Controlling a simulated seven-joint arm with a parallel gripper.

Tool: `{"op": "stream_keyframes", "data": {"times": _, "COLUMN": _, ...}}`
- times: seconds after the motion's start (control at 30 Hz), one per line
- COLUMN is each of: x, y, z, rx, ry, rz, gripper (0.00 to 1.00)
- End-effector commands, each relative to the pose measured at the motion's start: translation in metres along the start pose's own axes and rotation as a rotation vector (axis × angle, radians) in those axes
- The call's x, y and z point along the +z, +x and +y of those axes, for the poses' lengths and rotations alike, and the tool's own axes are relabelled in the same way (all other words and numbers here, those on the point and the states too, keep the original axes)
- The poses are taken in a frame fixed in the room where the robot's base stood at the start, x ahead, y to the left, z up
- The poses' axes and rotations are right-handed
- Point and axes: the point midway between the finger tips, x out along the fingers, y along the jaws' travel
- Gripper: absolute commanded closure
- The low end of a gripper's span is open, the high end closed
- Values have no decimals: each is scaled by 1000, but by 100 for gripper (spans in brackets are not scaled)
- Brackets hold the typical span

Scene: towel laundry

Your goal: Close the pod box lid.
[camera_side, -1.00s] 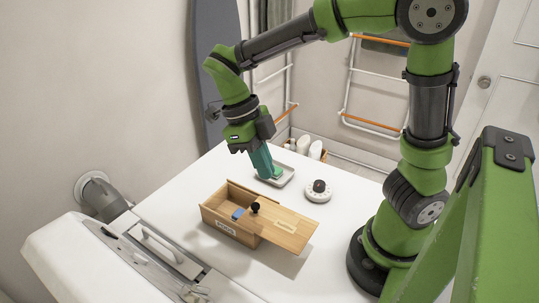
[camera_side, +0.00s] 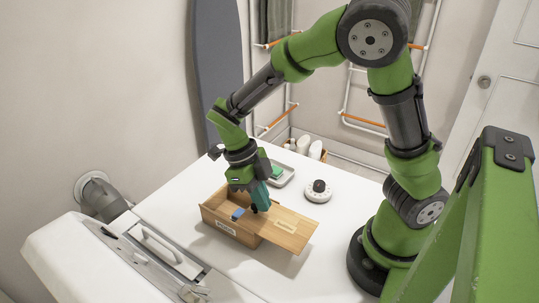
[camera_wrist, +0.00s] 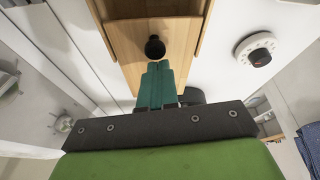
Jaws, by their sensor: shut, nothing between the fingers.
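The wooden pod box (camera_side: 211,214) stands on the white top with its left part open. A blue pod (camera_side: 238,214) shows inside. Its flat wooden lid (camera_side: 286,232) is slid partway off and sticks out to the right. A black knob (camera_wrist: 155,47) stands on the lid; in the side view it is mostly hidden by the fingers. My gripper (camera_wrist: 157,66) has its teal fingers together and empty, with the tips right beside the knob in the wrist view. I cannot tell whether they touch it. In the side view my gripper (camera_side: 261,203) points down over the lid's inner end.
A white round dial (camera_side: 318,194) with a dark knob sits right of the box. A grey tray (camera_side: 289,180) with a green item lies behind. White bottles (camera_side: 315,150) stand at the back edge. A machine with a handle (camera_side: 158,243) is front left.

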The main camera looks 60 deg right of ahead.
Motion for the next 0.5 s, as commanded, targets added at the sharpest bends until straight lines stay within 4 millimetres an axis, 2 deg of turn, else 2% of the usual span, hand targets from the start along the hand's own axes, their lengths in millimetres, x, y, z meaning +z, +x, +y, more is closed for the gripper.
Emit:
{"op": "stream_keyframes", "data": {"times": 0.27, "x": 2, "y": -1, "z": 0, "rx": -1, "ry": 1, "rz": -1, "gripper": 100}}
{"op": "stream_keyframes", "data": {"times": 0.37, "x": 13, "y": -5, "z": -3, "rx": -3, "ry": 4, "rz": -1, "gripper": 100}}
{"op": "stream_keyframes", "data": {"times": 0.5, "x": 43, "y": -15, "z": -8, "rx": -4, "ry": 6, "rz": 0, "gripper": 100}}
